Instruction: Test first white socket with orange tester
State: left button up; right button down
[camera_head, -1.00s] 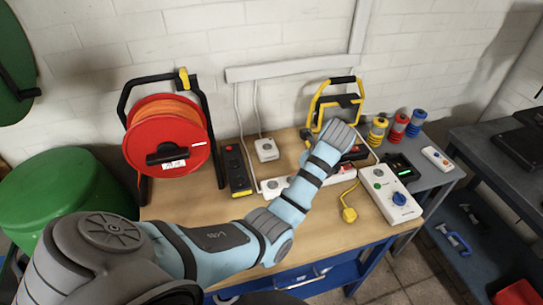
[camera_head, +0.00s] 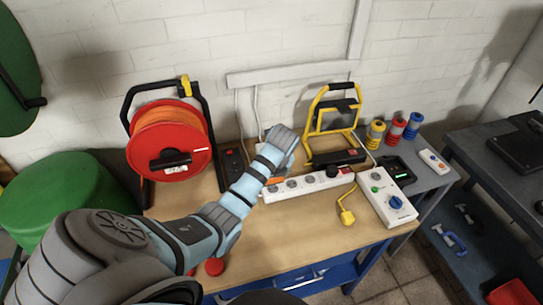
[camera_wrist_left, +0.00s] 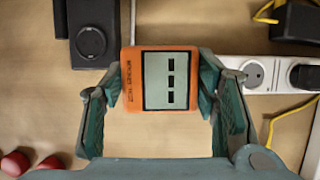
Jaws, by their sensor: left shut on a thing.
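The orange tester (camera_wrist_left: 131,85) with a pale display face is between the two fingers of my left gripper (camera_wrist_left: 163,92), which is shut on it. In the head view, a small orange part of the tester (camera_head: 276,181) shows below my wrist, at the left end of the white socket strip (camera_head: 322,184). The strip also shows in the wrist view (camera_wrist_left: 285,74), just right of the gripper, with round sockets. Its left end is partly hidden by the finger. I cannot tell whether the tester touches the strip. My right gripper is not in view.
A red cable reel (camera_head: 168,145) stands further left. A black plug (camera_head: 332,171) sits on the white strip. A yellow plug (camera_head: 347,216), a white box with a blue knob (camera_head: 388,200) and a yellow work lamp (camera_head: 334,118) are right.

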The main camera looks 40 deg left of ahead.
aim_at(272, 189)
pick_arm(q)
jog(key=shift+f, duration=1.85)
jog(key=shift+s+d, duration=0.1)
jog(key=shift+d, duration=0.05)
jog(key=shift+f, duration=0.6)
dwell(0.6)
jog(key=o, duration=1.2)
jog(key=shift+c, duration=0.2)
jog(key=shift+r, duration=0.1)
jog(key=v, duration=1.2)
